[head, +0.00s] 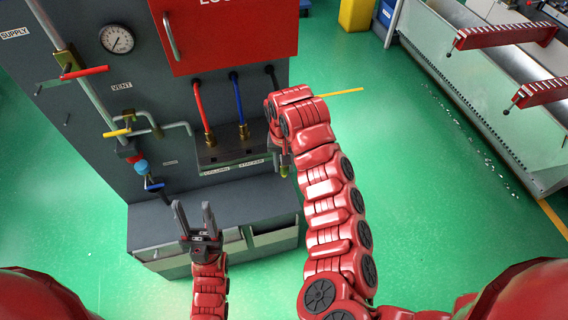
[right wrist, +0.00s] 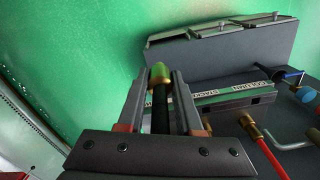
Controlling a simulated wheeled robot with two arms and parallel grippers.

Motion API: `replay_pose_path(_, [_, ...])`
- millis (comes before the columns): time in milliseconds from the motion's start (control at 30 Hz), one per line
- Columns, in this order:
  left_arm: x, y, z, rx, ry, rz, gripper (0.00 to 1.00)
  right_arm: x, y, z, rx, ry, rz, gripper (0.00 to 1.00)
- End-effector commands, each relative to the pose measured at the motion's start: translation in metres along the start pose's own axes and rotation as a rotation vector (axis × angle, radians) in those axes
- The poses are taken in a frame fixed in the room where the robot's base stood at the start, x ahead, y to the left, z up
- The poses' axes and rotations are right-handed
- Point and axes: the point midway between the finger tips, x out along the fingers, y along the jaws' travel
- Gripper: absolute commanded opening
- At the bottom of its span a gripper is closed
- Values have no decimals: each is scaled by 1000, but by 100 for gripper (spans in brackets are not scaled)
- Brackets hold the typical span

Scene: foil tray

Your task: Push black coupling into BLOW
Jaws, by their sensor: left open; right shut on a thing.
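The black coupling (right wrist: 160,115) has a brass-green tip and is held between the fingers of my right gripper (right wrist: 160,85), which is shut on it in the right wrist view. In the head view the block (head: 228,150) sits on the grey cabinet, and my right gripper there is mostly hidden behind my right arm. My left gripper (head: 197,218) is open and empty, in front of the cabinet.
A red hose (head: 200,108) and a blue hose (head: 238,100) end in brass couplings at the block. Pipes and valves stand left of the block.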

Motion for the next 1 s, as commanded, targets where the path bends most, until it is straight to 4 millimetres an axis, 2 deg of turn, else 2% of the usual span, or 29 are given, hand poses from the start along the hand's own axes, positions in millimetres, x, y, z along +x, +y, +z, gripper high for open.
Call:
replay_pose_path(367, [0, 0, 0, 0, 0, 0, 50, 0, 0, 0, 0, 0, 0, 0])
replay_pose_path(400, [0, 0, 0, 0, 0, 0, 50, 0, 0, 0, 0, 0, 0, 41])
replay_pose_path(567, [0, 0, 0, 0, 0, 0, 50, 0, 0, 0, 0, 0, 0, 69])
replay_pose_path(867, [1, 0, 0, 0, 0, 0, 50, -2, 1, -1, 1, 0, -1, 69])
replay_pose_path(1000, [13, -1, -2, 0, 0, 0, 50, -14, 8, -8, 8, -1, -3, 69])
